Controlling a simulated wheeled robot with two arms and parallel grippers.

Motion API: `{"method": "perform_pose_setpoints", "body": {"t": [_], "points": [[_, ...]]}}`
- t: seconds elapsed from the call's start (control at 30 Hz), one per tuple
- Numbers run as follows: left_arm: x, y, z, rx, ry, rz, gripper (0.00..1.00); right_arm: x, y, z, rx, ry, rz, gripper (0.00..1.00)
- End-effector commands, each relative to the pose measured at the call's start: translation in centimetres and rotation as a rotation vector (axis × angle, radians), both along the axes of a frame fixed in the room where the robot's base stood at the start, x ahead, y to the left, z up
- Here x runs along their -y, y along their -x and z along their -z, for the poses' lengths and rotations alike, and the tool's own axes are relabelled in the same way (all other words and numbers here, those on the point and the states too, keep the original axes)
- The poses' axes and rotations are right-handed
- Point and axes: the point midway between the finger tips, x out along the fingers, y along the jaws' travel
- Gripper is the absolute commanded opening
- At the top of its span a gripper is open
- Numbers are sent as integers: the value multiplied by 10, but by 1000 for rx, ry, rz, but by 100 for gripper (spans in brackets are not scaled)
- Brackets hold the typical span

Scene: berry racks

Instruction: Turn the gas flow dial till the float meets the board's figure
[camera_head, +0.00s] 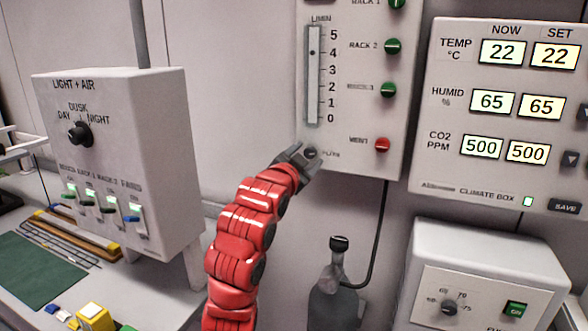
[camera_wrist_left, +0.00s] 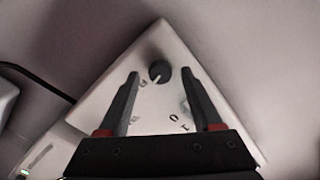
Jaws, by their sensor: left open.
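The gas flow panel (camera_head: 351,130) hangs on the wall, with a vertical scale tube (camera_head: 313,90) marked 0 to 5. A small dark float (camera_head: 312,53) sits level with about 4. The dark round flow dial (camera_head: 310,153) is at the panel's lower left, and it also shows in the left wrist view (camera_wrist_left: 159,72) with a pale pointer mark. My left gripper (camera_head: 304,155) is open at the dial. In the wrist view its fingertips (camera_wrist_left: 160,74) lie on either side of the dial with gaps. A board with a target figure cannot be made out. My right gripper is not in view.
The climate box (camera_head: 420,150) is right of the panel. A light and air box (camera_head: 150,110) stands at the left. A gas bottle (camera_head: 333,300) with a hose stands below the panel. Another white dial box (camera_head: 480,265) is at the lower right.

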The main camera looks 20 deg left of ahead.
Motion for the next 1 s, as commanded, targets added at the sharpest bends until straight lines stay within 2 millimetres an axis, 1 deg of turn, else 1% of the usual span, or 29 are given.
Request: {"method": "perform_pose_setpoints", "body": {"t": [0.17, 0.57, 0.6, 0.7, 0.8, 0.87, 0.9, 1.0], "points": [[-2, 25, 1, 2, -1, -1, 66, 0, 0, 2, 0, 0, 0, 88], [-6, 114, 1, 3, 0, -4, 66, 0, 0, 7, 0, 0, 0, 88], [-5, 117, 9, 6, 0, -2, 66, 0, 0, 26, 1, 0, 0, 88], [-6, 126, 9, 6, 1, -1, 66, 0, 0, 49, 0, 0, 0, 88], [-6, 136, 8, 6, -1, -2, 66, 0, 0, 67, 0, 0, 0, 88], [-6, 142, 8, 5, -5, -4, 66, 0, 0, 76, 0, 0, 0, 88], [-7, 148, 3, 8, -4, -4, 66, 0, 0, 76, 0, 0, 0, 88], [-7, 158, 2, 7, -2, -3, 66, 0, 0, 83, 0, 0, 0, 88]]}}
